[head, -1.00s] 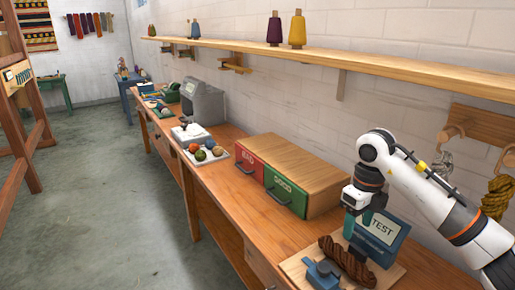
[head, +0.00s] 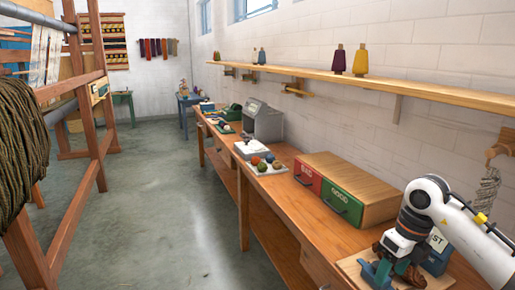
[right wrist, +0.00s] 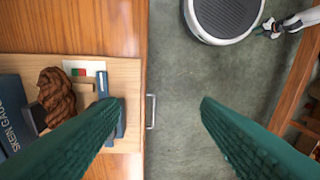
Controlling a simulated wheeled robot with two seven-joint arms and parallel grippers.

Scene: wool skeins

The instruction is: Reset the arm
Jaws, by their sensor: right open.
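My right arm comes in from the right in the head view. Its gripper (head: 400,266) is low near the front edge of the bench. In the right wrist view the green fingers (right wrist: 160,103) are spread wide with only floor and bench edge between them. A brown twisted skein (right wrist: 57,97) lies on the gauge's wooden board (right wrist: 128,75), left of the fingers. A blue clamp-like part (right wrist: 119,125) stands at the board's edge, partly behind the left finger. My left gripper (right wrist: 268,28) shows small at the top right of the wrist view; its jaws are unclear.
The wooden drawer box (head: 368,182) has a red BAD drawer (head: 307,178) and a green GOOD drawer (head: 342,200), both shut. A shelf (head: 400,85) runs above. The floor (head: 170,220) is clear.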

